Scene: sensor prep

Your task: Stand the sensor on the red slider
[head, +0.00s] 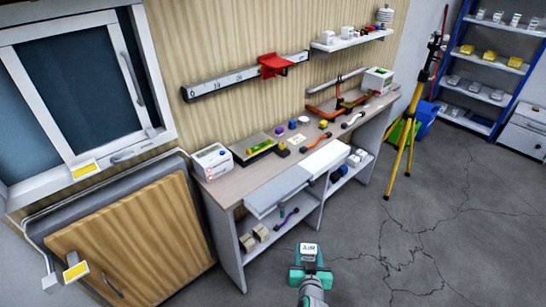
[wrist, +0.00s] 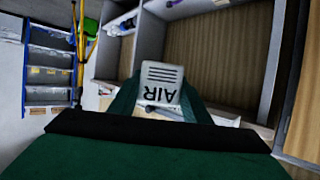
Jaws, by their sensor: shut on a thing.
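My gripper (head: 310,264) is at the bottom middle of the head view, over the floor in front of the workbench. It is shut on a small white sensor (head: 309,250) marked AIR. The sensor also shows in the wrist view (wrist: 162,80), between the green fingers, with dark slots and its lettering upside down there. The red slider (head: 273,65) sits on a graduated wall rail (head: 225,83) above the bench, and nothing stands on it. The gripper is well below and in front of the slider, apart from it.
The workbench (head: 228,186) carries a white box (head: 212,160), tools and small coloured parts; a drawer front (head: 277,190) juts out. A white wall shelf (head: 350,40) is right of the slider. A yellow tripod (head: 408,130) stands at right. The floor (head: 430,235) between is clear.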

